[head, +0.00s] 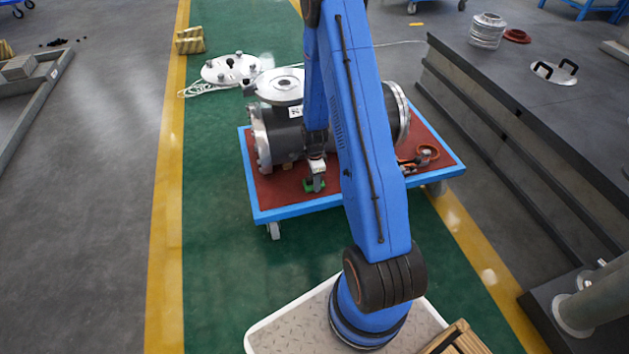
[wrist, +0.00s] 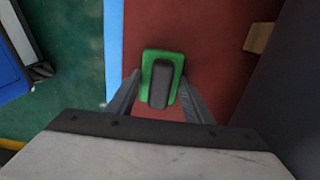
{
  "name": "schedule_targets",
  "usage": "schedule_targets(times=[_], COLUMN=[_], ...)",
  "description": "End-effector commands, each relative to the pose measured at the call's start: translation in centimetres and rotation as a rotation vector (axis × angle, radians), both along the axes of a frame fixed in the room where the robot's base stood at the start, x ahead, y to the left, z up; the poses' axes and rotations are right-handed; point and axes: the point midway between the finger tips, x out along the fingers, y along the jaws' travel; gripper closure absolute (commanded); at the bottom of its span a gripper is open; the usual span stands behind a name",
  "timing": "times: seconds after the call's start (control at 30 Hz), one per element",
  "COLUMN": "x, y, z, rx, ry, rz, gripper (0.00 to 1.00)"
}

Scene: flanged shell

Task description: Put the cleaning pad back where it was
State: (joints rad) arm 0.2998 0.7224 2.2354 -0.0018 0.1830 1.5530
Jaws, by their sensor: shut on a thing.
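The cleaning pad (wrist: 175,64) is a green rectangular pad with a dark grip on top. In the wrist view it shows between the two fingers of my gripper (wrist: 158,100), which is shut on its dark grip. In the head view the green pad (head: 308,185) is at my gripper (head: 316,187), low over the red top of the blue-edged cart (head: 290,206), near its front-left part. I cannot tell whether the pad touches the red top.
A dark flanged cylinder (head: 280,138) lies on the cart behind my gripper. Orange-handled tools (head: 424,155) lie at the cart's right. A wooden block (wrist: 259,38) shows near the cylinder. Bare red surface lies around the pad. A dark stepped platform (head: 500,110) stands at the right.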

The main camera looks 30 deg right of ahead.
Motion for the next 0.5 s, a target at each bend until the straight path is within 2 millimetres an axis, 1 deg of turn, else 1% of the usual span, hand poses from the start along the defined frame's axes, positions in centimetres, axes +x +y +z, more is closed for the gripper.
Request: schedule_targets(times=[0.07,0.1,0.17,0.2,0.5], x=[-0.01,-0.01,0.00,-0.01,0.00], y=[0.00,0.00,0.00,0.00,0.00], z=[-0.19,-0.25,-0.21,-0.21,-0.09], rx=[0.000,0.000,0.000,0.000,0.000], ry=[0.001,0.000,0.000,0.000,0.000], rz=[0.000,0.000,0.000,0.000,0.000], gripper=[0.82,0.51,0.37,0.35,0.35])
